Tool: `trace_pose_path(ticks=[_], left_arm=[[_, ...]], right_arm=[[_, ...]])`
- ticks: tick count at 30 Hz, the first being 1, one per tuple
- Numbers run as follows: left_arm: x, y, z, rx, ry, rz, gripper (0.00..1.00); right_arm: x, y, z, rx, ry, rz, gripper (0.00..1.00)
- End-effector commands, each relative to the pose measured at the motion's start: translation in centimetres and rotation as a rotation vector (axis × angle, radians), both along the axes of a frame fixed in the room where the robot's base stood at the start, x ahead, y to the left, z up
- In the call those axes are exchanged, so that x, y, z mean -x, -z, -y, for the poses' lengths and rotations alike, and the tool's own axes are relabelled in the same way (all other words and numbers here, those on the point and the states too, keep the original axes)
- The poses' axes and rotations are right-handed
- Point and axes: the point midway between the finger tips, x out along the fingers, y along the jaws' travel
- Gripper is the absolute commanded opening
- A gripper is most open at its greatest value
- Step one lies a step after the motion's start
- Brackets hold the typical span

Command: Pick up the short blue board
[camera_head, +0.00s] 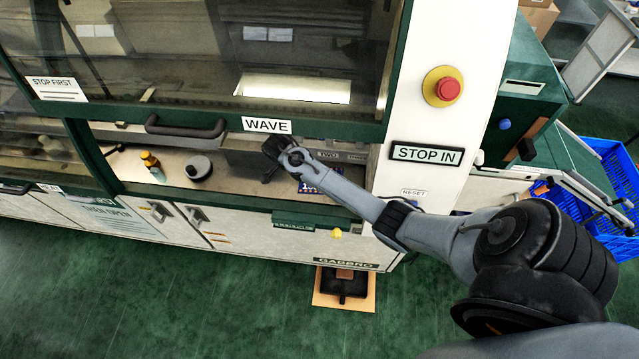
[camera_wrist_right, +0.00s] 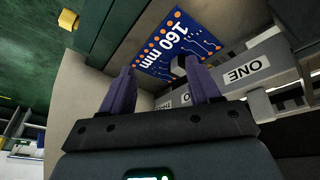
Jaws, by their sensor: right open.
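A blue board (camera_wrist_right: 178,46) with white "160 mm" print and orange dots lies beyond my right fingertips in the right wrist view. In the head view part of a blue board (camera_head: 309,187) shows on the ledge under the machine's window, partly covered by my right forearm. My right gripper (camera_wrist_right: 158,72) is open, its two fingers apart, with nothing seen between them. In the head view my right gripper (camera_head: 270,160) is dark and reaches into the opening under the window. The gap between fingertips and board cannot be judged exactly. My left gripper is not in view.
Grey rails labelled "ONE" (camera_wrist_right: 246,72) and "TWO" stand close by the board. The raised window's lower edge (camera_head: 330,128) hangs above. A blue crate (camera_head: 612,175) is at right.

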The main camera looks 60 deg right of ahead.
Motion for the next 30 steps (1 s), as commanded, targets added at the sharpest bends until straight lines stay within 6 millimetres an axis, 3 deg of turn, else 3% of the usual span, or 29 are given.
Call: trace_pose_path(ticks=[1, 3, 10, 15, 24, 30], left_arm=[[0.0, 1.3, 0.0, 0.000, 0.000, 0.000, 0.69], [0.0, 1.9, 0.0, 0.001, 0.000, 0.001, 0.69], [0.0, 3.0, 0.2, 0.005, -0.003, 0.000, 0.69], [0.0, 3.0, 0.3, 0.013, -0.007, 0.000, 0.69], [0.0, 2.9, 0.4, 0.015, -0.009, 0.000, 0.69], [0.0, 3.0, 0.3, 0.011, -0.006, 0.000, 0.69]], right_arm=[[-1.1, 0.2, 1.9, 0.020, 0.147, 0.009, 0.62], [-1.9, -0.1, 3.8, 0.044, 0.332, 0.018, 0.62], [-2.8, -1.2, 7.2, 0.096, 0.713, 0.028, 0.62], [-2.4, -0.4, 7.9, 0.111, 0.797, 0.026, 0.62], [-1.2, 3.0, 8.6, 0.111, 0.799, 0.027, 0.62], [-1.0, 4.0, 8.8, 0.111, 0.798, 0.028, 0.62]])
